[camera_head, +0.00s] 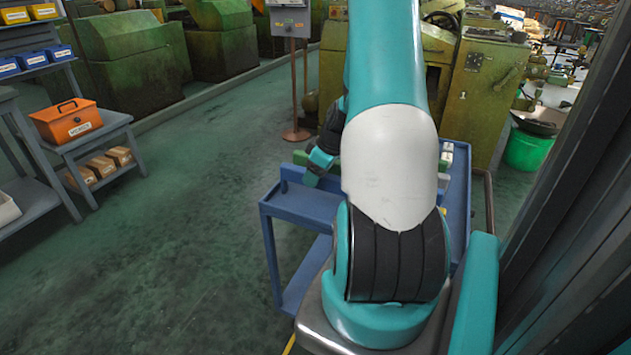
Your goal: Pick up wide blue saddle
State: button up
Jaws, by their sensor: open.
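I cannot make out a wide blue saddle in this view; my own arm covers much of the blue cart where small things lie. My gripper (311,179) shows only in part, small and dark, at the left side of my arm over the cart's top. Its fingertips are hard to make out, and I see nothing held in it. The blue cart (295,205) stands in front of me, with a raised rim and a lower shelf.
Small pale objects (446,156) lie at the cart's far right. Green machines (484,95) stand close behind it. A post with a grey box (291,20) stands beyond. An orange case (67,122) sits on a shelf at left. The floor left of the cart is clear.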

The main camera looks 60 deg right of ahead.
jog(key=shift+x, duration=1.1)
grip_shut()
